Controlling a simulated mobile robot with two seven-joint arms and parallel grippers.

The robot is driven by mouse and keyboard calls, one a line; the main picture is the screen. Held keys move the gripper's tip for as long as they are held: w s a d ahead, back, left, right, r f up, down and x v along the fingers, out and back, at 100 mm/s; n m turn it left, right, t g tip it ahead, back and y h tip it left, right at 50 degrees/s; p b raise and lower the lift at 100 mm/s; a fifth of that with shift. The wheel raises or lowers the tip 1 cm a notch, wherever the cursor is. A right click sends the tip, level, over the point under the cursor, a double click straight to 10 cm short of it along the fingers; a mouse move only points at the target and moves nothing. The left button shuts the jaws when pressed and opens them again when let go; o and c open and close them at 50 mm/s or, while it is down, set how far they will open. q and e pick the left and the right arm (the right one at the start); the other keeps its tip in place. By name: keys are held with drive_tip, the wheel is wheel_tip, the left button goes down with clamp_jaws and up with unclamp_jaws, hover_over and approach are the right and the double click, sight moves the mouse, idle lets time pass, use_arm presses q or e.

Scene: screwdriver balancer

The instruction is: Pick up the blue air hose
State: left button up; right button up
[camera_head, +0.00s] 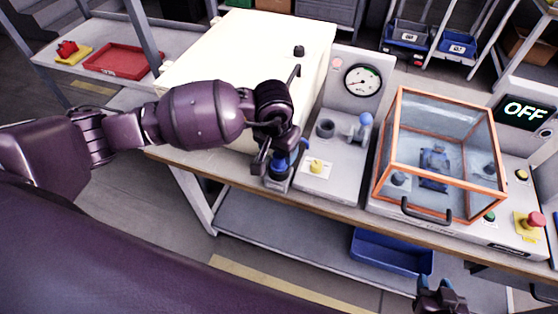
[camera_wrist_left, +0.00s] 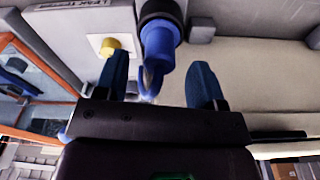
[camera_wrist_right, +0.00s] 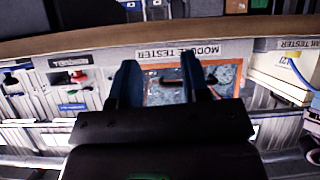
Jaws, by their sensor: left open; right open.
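A blue cylindrical piece with a black collar, apparently the end of the air hose (camera_wrist_left: 160,42), sits between the spread fingers of my left gripper (camera_wrist_left: 162,78) in the left wrist view. In the head view the same blue piece (camera_head: 279,165) stands at the front left corner of the gauge station, partly hidden by my left gripper (camera_head: 272,160). The left gripper is open around or just above it; contact is not clear. My right gripper (camera_head: 442,292) is open and empty, low at the bottom right; its fingers (camera_wrist_right: 168,82) also show in the right wrist view.
The gauge station (camera_head: 345,150) has a pressure gauge (camera_head: 362,80), a blue-topped fitting (camera_head: 364,122) and a yellow button (camera_head: 317,166) close to the left gripper. An orange-framed clear box (camera_head: 440,206) stands to its right. A blue bin (camera_head: 390,252) is on the lower shelf.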

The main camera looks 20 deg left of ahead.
use_arm(q)
drive_tip(key=shift+w+f, duration=0.1)
drive_tip(key=shift+f, duration=0.9)
drive_tip(key=c, duration=1)
drive_tip(key=shift+w+r, duration=0.1)
drive_tip(key=shift+r, duration=0.3)
drive_tip(key=shift+r+b, duration=0.6)
drive_tip(key=shift+r, duration=9)
use_arm(e)
drive_tip(key=shift+f, duration=0.65)
